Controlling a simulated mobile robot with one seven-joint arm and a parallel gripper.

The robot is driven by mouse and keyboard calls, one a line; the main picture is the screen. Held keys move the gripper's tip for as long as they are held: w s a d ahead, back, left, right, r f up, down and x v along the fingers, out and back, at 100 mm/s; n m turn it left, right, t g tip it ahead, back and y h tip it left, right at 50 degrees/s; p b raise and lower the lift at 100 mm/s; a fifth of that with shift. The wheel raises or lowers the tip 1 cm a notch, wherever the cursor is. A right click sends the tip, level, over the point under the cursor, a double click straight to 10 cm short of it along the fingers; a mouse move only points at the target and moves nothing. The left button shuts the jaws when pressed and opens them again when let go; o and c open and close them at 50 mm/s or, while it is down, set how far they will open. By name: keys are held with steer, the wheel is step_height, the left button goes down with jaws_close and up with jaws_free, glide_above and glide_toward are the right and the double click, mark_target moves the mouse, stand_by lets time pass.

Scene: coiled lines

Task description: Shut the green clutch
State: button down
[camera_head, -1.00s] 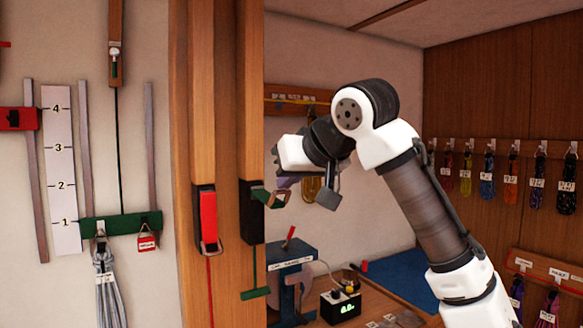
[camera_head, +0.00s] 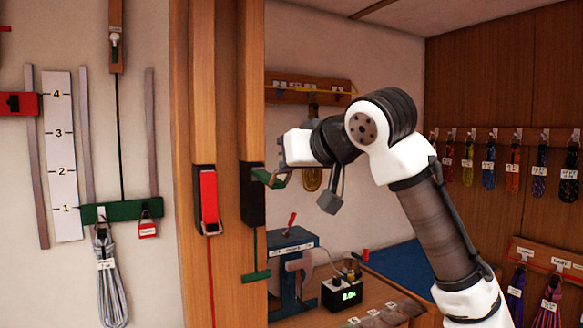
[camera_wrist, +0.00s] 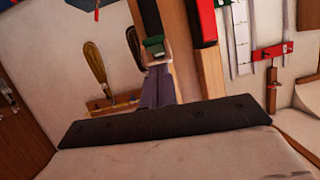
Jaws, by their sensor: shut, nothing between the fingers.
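The green clutch is a black body (camera_head: 250,207) on the wooden post, with its green lever (camera_head: 266,178) sticking out to the right and a metal bail at the lever's end. The lever stands away from the body. My gripper (camera_head: 283,156) is shut and empty, just above and right of the lever. In the wrist view the shut fingers (camera_wrist: 158,85) point at the green lever (camera_wrist: 154,45), very close to it. I cannot tell whether they touch. A green line runs down below the clutch.
The red clutch (camera_head: 208,200) sits on the left post, its lever flat against its body. Coiled lines hang on the right wall. The left wall holds a green slider (camera_head: 122,210).

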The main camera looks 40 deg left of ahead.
steer(key=w+a+f+t+y+b, duration=0.1)
steer(key=a+f+t+y+b, duration=0.1)
steer(key=a+f+y+b, duration=0.2)
steer(key=w+a+f+n+t+y+b, duration=0.1)
steer(key=a+f+y+b, duration=0.3)
steer(key=f+y+b, duration=0.5)
steer(key=shift+w+a+f+t+b, duration=0.15)
steer(key=shift+w+f+t+b, duration=0.4)
steer(key=shift+f+b, duration=2.5)
steer(key=shift+w+r+b, duration=0.15)
steer(key=shift+r+b, duration=0.8)
